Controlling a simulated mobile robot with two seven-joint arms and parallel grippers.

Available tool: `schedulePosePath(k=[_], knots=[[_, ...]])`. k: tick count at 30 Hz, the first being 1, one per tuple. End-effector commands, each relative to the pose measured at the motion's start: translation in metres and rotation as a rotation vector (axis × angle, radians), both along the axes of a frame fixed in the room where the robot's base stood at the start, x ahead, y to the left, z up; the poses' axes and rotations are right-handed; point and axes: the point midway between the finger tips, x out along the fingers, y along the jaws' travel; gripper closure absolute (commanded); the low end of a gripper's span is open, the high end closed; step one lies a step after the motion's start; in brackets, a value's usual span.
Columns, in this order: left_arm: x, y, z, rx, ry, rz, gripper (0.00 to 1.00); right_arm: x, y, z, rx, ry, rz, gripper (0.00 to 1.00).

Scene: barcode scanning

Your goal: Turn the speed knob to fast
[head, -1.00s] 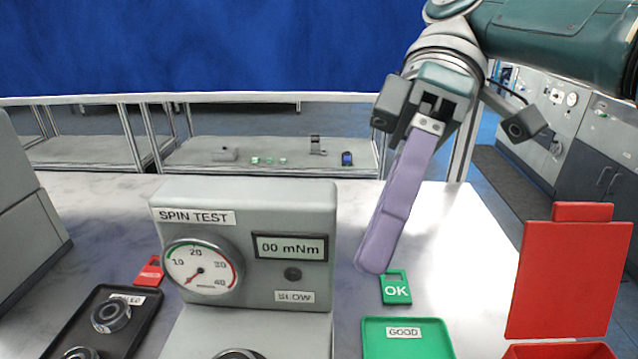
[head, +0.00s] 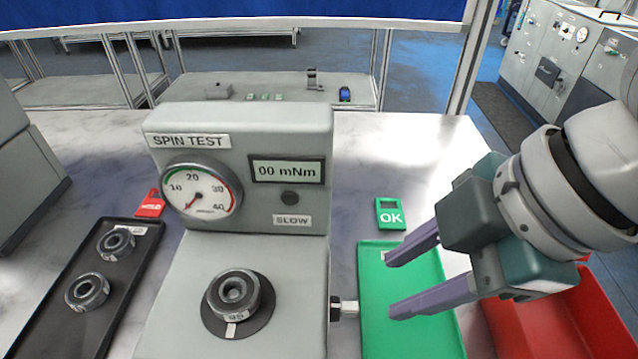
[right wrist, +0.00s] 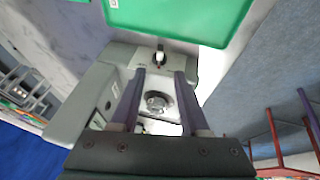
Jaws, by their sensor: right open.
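The grey spin test machine (head: 240,120) stands mid-table, with a display reading 00 mNm and a SLOW label (head: 292,220). A small dark round part (head: 290,198) sits above that label. A short metal and black knob (head: 343,309) juts from the machine's right side; it shows in the right wrist view (right wrist: 160,57) just beyond the fingertips. My right gripper (head: 392,285) is open and empty, its two purple fingers pointing left over the green tray, apart from the knob. It frames the knob in the right wrist view (right wrist: 160,73). My left gripper is out of view.
A ring-shaped bearing (head: 234,291) sits on the machine's base. A black tray (head: 75,290) at left holds two more. The green tray (head: 380,335), green OK tag (head: 390,214) and red bin (head: 540,330) lie right. A red tag (head: 150,204) lies behind the black tray.

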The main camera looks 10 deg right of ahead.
Motion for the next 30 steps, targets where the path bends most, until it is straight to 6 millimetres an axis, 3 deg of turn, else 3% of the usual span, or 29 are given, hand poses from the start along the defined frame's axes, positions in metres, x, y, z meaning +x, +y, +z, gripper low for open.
schedulePosePath(k=[15, 27, 30], knots=[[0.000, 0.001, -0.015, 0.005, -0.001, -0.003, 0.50, 0.023, 0.027, -0.078, 0.000, 0.003, 0.001, 0.55], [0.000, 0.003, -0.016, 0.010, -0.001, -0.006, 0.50, 0.026, 0.030, -0.087, -0.002, 0.001, 0.002, 0.55], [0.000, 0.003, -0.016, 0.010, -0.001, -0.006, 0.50, 0.026, 0.030, -0.087, -0.002, 0.001, 0.002, 0.65]])
